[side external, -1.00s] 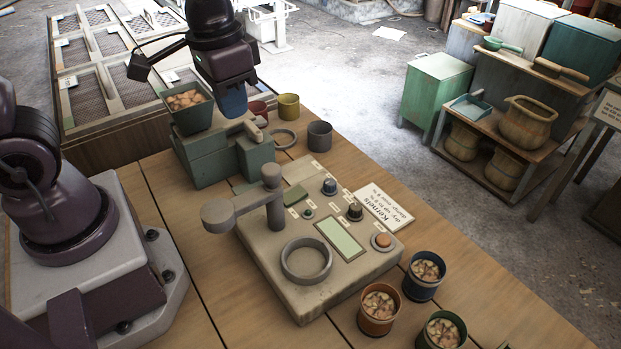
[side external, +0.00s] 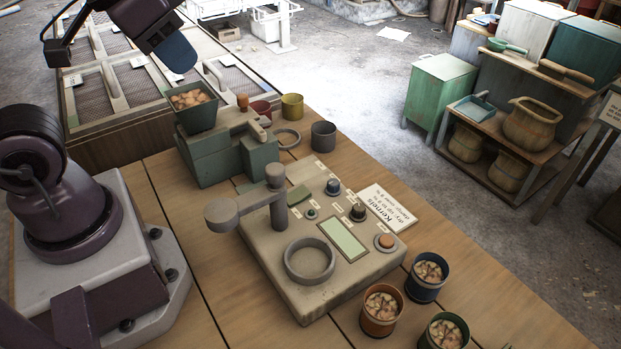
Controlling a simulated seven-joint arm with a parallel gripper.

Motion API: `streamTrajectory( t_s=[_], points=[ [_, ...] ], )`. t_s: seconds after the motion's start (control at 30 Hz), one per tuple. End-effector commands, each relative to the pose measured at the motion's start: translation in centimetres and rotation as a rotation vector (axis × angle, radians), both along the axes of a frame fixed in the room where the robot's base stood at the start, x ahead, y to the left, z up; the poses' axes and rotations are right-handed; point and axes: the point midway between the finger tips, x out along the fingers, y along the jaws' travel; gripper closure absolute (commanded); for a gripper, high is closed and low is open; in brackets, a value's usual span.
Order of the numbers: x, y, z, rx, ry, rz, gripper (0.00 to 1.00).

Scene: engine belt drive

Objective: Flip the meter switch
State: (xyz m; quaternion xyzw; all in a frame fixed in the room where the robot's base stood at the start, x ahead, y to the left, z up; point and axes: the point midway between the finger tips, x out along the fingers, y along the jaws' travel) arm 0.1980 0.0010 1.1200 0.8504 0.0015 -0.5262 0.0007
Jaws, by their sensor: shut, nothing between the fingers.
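The meter (side external: 262,262) is a beige box on the bench, with a round ring, a pale green display (side external: 342,240) and a swing arm on a post. Its face has a blue-topped dark knob (side external: 333,187), a black knob (side external: 357,212), an orange button (side external: 385,242) and a small green round control (side external: 311,213). I cannot tell which of these is the switch, or its position. My gripper (side external: 177,54) is shut and empty, tilted, high at the upper left. It is well away from the meter, above and behind the green device.
A green device (side external: 215,158) with a hopper of kernels (side external: 192,98) stands behind the meter. Several cups of kernels, such as the orange one (side external: 380,312), stand at the front right. A printed card (side external: 383,208) lies beside the meter. Bare bench lies left of the meter.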

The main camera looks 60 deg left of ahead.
Motion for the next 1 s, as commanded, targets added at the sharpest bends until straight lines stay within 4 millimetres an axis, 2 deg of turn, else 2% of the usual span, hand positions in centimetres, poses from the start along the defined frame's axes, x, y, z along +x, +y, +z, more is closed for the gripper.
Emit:
streamTrajectory(
  t_s=[0.2, 0.37, 0.57, 0.7, 0.8, 0.9, 1.0],
  points=[
    [1.8, -0.1, -2.9, 0.02, 0.161, -0.017, 1.0],
    [4.4, -0.3, -5.5, 0.082, 0.268, -0.171, 1.0],
    [7.8, -0.7, -9.4, 0.169, 0.362, -0.502, 1.0],
    [10.3, -1.3, -12.6, 0.234, 0.387, -0.821, 1.0],
    [11.8, -1.7, -14.2, 0.285, 0.371, -1.046, 1.0],
    [13.0, -2.0, -14.8, 0.343, 0.332, -1.231, 1.0],
    [14.0, -2.2, -14.3, 0.408, 0.285, -1.365, 1.0]
  ],
)
